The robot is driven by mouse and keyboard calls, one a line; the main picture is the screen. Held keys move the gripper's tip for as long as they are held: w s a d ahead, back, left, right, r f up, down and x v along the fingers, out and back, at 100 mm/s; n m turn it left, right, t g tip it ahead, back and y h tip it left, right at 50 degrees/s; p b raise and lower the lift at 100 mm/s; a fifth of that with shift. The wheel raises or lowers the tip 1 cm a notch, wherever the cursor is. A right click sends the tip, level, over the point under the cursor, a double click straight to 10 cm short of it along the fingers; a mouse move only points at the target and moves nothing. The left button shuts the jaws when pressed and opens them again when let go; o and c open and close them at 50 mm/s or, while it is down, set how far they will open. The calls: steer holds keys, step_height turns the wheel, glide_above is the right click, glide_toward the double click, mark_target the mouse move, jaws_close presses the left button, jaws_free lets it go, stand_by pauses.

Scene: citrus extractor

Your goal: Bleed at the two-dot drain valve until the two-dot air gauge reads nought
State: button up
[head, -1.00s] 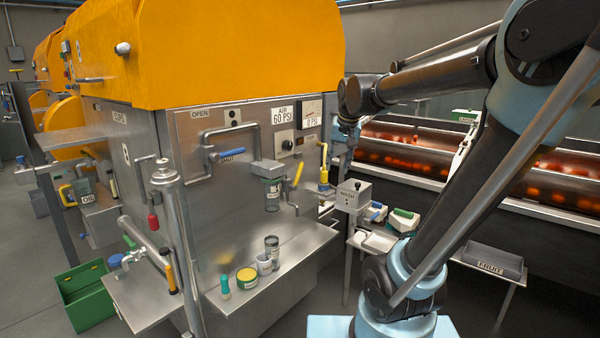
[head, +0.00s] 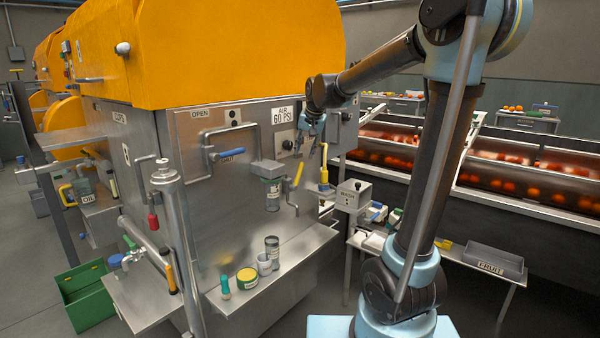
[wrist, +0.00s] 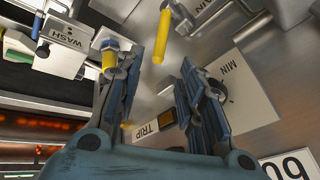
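My gripper (head: 312,130) is in front of the steel panel (head: 215,185), right of the "AIR 60 PSI" plate (head: 283,116). In the wrist view its fingers (wrist: 160,62) are apart with nothing held between them. A yellow lever (head: 299,175) stands right of a clear bowl (head: 272,195); I cannot tell whether this is the two-dot drain valve. A yellow lever also shows in the wrist view (wrist: 162,37), apart from the fingers. The gauge right of the 60 PSI plate is hidden behind my arm.
A blue-handled valve (head: 229,153) and pipes stick out of the panel. A second yellow-handled fitting (head: 324,175) and the wash box (head: 353,196) are to the right. Cups and jars (head: 247,279) stand on the lower shelf. The wrist view shows a "TRIP" label (wrist: 147,130) close by.

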mark_target(301, 166)
steer(key=x, duration=1.1)
steer(key=shift+w+a+f, duration=0.1)
steer(key=shift+w+f, duration=0.05)
steer(key=shift+f, duration=0.1)
jaws_close()
